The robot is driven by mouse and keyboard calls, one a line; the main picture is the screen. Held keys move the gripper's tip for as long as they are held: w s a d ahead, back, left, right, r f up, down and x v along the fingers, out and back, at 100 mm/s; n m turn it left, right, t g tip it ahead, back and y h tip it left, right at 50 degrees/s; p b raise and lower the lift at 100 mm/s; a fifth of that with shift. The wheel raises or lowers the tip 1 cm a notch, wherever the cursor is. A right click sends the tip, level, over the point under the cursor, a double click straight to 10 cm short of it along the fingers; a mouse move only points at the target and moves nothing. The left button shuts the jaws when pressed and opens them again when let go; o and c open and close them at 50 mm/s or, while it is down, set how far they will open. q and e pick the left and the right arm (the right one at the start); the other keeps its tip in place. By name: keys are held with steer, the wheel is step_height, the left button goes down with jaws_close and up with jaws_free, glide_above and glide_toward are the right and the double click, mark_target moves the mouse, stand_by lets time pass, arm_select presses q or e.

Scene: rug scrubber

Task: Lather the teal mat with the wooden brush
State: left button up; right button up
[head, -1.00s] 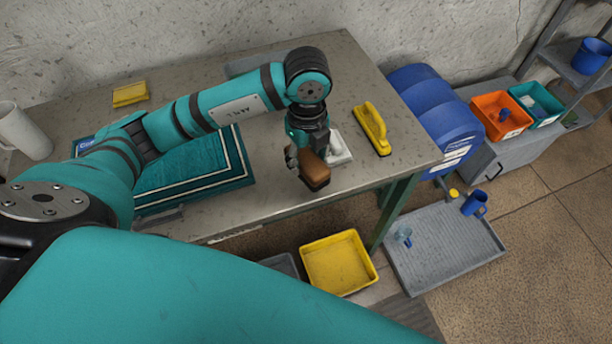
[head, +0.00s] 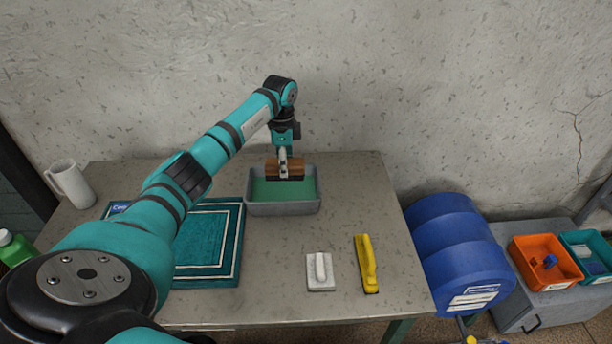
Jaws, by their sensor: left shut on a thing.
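The wooden brush (head: 286,171) is brown with dark bristles below. My left gripper (head: 284,155) is shut on it and holds it over a grey tub (head: 282,208) of green liquid at the back of the table. The bristles face down; I cannot tell whether they touch the liquid. The teal mat (head: 222,240) with white border lines lies flat on the table, left of the tub and partly hidden by my left arm. My right gripper is not in view.
A white jug (head: 70,183) stands at back left. The table right of the tub is clear.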

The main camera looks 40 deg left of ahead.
arm_select(q)
steer(key=shift+a, duration=0.35)
steer(key=shift+a+f+n, duration=0.1)
steer(key=shift+n, duration=0.2)
steer(key=shift+s+a+f+b, duration=0.1)
steer(key=shift+s+f+b, duration=0.05)
steer(key=shift+f+b, duration=0.55)
step_height(320, 180, down, 7)
steer(key=b, duration=0.6)
steer(key=shift+r, duration=0.2)
steer(key=shift+f+b, duration=0.7)
steer(key=shift+f, duration=0.05)
step_height(320, 180, up, 10)
steer(key=p, duration=0.9)
